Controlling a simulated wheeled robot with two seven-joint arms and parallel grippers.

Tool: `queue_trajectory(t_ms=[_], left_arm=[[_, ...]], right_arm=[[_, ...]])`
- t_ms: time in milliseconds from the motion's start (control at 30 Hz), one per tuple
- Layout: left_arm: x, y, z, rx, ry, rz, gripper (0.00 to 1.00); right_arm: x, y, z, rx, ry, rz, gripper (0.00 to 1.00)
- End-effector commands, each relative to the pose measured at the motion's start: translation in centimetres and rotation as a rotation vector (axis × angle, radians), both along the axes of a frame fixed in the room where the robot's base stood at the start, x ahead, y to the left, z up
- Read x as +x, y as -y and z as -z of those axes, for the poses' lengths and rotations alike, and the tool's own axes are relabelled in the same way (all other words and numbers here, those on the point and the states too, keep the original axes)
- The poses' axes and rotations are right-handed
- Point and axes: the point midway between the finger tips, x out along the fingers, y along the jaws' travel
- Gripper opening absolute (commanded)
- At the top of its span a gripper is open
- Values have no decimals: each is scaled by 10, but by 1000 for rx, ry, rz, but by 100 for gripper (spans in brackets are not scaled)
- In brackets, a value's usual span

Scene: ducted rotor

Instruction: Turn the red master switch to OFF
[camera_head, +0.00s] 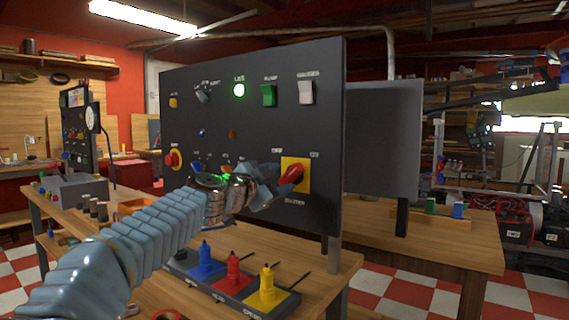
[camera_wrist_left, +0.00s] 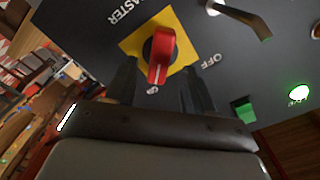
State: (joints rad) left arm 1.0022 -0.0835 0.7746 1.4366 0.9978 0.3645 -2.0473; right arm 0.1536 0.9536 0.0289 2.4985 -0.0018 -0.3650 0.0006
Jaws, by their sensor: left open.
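The red master switch (camera_head: 291,174) is a rotary handle on a yellow square plate (camera_head: 303,166), low on the right of the dark upright panel (camera_head: 215,120). In the left wrist view the red handle (camera_wrist_left: 160,58) points down toward the ON label (camera_wrist_left: 152,90); the OFF label (camera_wrist_left: 209,61) is to its right. My left gripper (camera_head: 280,180) is at the switch. In the wrist view its two open fingers (camera_wrist_left: 159,72) stand on either side of the handle, with gaps visible; whether either touches it I cannot tell. My right gripper does not show.
A green LIVE lamp (camera_head: 238,90) glows on the panel, beside a green rocker (camera_head: 268,95) and a white rocker (camera_head: 306,92). A red knob (camera_head: 172,160) is at the panel's left.

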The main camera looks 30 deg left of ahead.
Motion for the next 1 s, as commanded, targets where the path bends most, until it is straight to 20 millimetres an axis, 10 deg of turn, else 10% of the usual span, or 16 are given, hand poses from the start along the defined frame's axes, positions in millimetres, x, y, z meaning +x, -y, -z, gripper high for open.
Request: queue_trajectory(t_ms=[567,900,1000], left_arm=[[28,2,0,1,0,0,53],[28,2,0,1,0,0,1],[28,2,1,0,0,0,0]], right_arm=[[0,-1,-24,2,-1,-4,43],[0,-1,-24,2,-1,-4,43],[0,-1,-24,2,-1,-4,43]])
